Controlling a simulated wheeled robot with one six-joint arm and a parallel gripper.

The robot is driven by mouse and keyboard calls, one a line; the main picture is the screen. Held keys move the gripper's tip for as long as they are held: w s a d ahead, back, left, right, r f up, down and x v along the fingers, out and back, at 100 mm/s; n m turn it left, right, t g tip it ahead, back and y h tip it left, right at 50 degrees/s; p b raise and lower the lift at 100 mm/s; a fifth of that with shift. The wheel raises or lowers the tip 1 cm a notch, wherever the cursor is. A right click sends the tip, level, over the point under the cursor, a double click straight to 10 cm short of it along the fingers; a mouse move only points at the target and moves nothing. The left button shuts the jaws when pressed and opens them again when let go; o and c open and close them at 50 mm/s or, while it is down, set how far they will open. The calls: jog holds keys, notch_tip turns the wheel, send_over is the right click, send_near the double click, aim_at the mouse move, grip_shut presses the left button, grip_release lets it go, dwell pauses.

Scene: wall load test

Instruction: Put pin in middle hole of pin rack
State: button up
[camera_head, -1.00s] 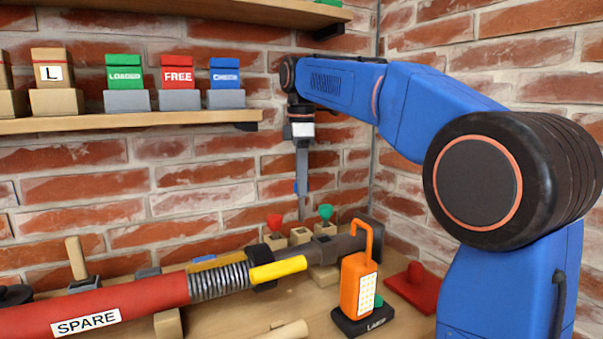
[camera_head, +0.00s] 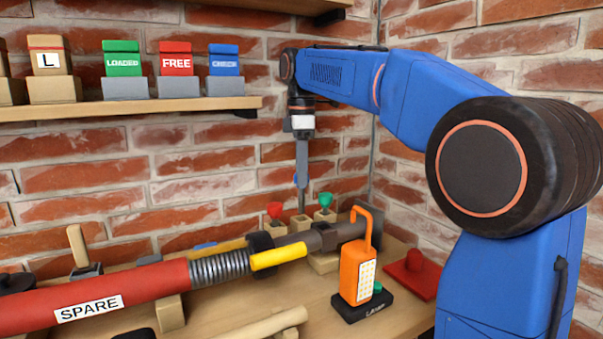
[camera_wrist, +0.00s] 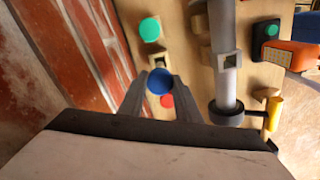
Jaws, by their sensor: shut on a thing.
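My gripper (camera_head: 302,205) points straight down above the pin rack and is shut on a blue-headed pin. The blue head shows between the fingers in the wrist view (camera_wrist: 160,82) and as a small blue patch in the head view. The pin rack's middle block (camera_head: 301,222) is directly below the fingertips, between a red pin (camera_head: 275,210) on the left and a green pin (camera_head: 325,200) on the right. Both stand in their blocks. The held pin's lower end is hidden, so I cannot tell whether it is touching the middle hole.
A red SPARE tube (camera_head: 140,283) with a spring and yellow lever (camera_head: 278,258) lies in front of the rack. An orange lamp (camera_head: 357,270) stands right of it. A shelf (camera_head: 130,108) with tagged holders is on the brick wall at upper left.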

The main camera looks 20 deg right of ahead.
jog(key=shift+f, duration=2.25)
dwell(1.3)
jog(key=o, duration=1.8)
jog(key=shift+r, duration=4)
jog(key=shift+s, duration=0.1)
